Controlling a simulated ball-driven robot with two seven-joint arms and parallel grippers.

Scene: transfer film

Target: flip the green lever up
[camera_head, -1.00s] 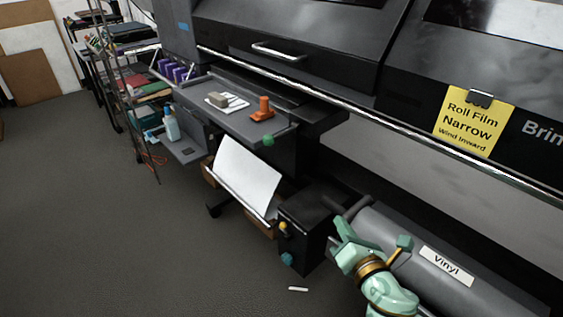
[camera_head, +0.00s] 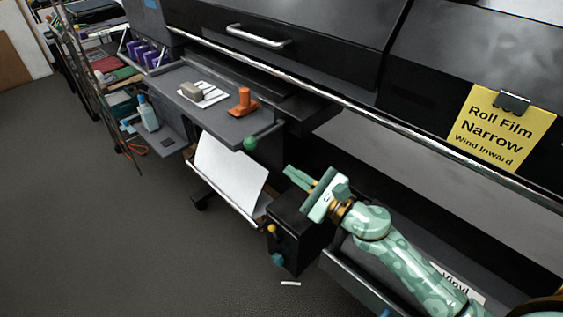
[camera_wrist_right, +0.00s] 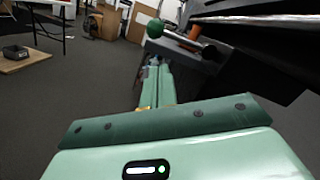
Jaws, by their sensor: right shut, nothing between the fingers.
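The green lever shows as a green ball knob (camera_head: 250,143) at the front right corner of the grey shelf. In the right wrist view the green ball (camera_wrist_right: 161,28) sits at the end of a metal rod that runs right. My right gripper (camera_head: 289,173) is shut and empty. It is below and right of the knob in the head view, apart from it, with its fingers pointing left. In the right wrist view the shut fingers (camera_wrist_right: 153,68) point forward, below the knob. My left gripper is not in view.
The grey shelf (camera_head: 215,125) holds an orange object (camera_head: 243,103) and a grey block (camera_head: 193,91). White paper (camera_head: 228,172) hangs below. A black box (camera_head: 298,232) with yellow and teal knobs is under my gripper. A long metal bar (camera_head: 375,127) crosses the machine's front. Open floor lies left.

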